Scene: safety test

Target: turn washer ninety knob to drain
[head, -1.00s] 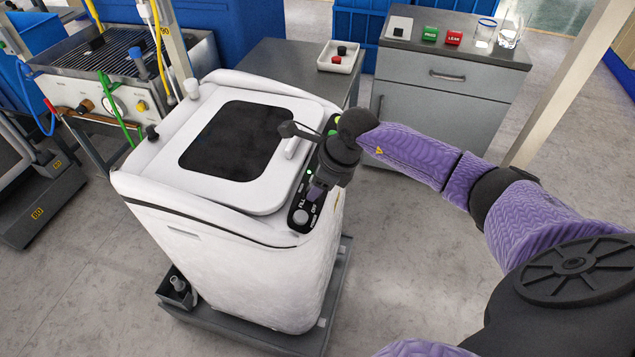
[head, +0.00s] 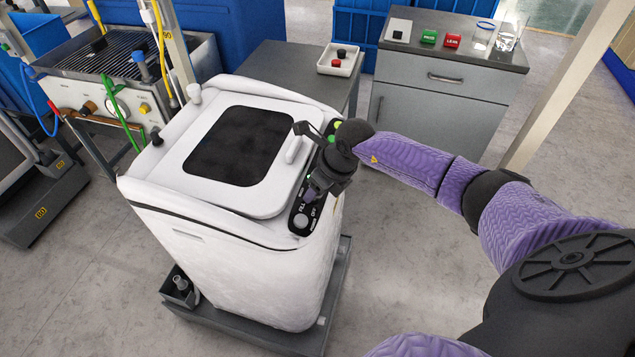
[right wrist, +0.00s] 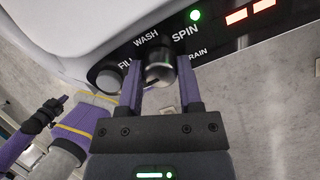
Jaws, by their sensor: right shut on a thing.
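The white washer (head: 235,270) stands in the middle of the head view, with a dark lid window and a black control strip along its right edge. In the right wrist view, the black round knob (right wrist: 159,69) sits between the labels FILL, WASH, SPIN and a partly hidden DRAIN. My right gripper (right wrist: 160,80) is shut on the knob, one purple finger on each side. The knob's pointer direction is unclear. In the head view my right gripper (head: 314,190) hides the knob. What looks like my left gripper (right wrist: 62,100) shows small at the wrist view's lower left; its jaws are unclear.
A grey round button (right wrist: 103,79) is close beside the knob, and a green light (right wrist: 195,15) is above it. A white lid handle (head: 296,147) is close to my right wrist. A grey cabinet (head: 440,105) stands behind.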

